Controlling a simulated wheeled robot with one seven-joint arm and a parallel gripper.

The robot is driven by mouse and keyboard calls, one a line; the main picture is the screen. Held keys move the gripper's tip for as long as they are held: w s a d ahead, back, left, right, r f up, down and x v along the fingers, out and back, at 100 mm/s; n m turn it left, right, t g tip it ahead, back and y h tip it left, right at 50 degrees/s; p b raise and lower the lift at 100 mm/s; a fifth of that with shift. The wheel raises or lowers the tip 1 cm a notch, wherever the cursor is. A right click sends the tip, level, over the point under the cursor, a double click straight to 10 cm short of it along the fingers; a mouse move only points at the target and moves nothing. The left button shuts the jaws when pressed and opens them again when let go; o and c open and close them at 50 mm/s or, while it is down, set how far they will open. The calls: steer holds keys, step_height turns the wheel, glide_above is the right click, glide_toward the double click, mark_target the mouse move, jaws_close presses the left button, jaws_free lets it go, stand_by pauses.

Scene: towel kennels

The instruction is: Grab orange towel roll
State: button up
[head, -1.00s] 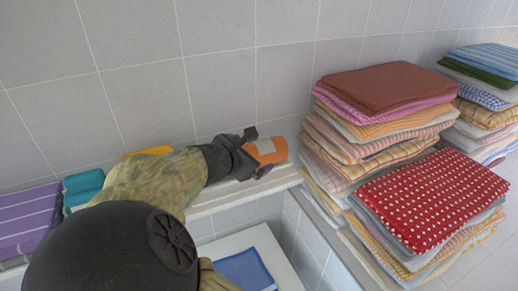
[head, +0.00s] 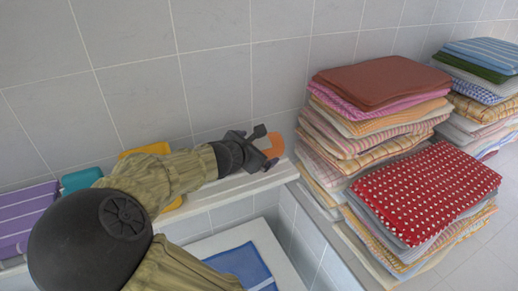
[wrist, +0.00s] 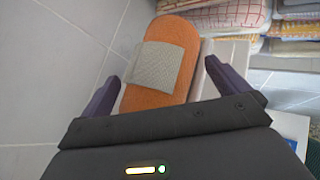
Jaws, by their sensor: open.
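The orange towel roll (head: 276,146) lies on the white ledge against the tiled wall, partly hidden behind my gripper in the head view. In the wrist view the orange towel roll (wrist: 172,32) has a pale beige band across its middle. My gripper (head: 268,147) is open at the near end of the roll. In the wrist view its two purple-grey fingers (wrist: 160,80) stand one on each side of the roll's near part, with a visible gap on the right. I cannot tell whether the left finger touches it.
Tall stacks of folded towels, one topped with red dotted cloth (head: 428,195), stand right of the ledge (head: 230,190). Yellow (head: 146,150), teal (head: 82,179) and purple (head: 28,215) towels lie to the left along the wall. A blue towel (head: 240,266) lies on a white surface below.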

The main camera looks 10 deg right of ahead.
stand_by(0.5)
steer(key=c, duration=1.7)
steer(key=shift+c, duration=0.2)
steer(key=shift+r, duration=0.55)
steer(key=c, duration=0.4)
step_height(320, 180, up, 9)
steer(key=shift+f, duration=0.1)
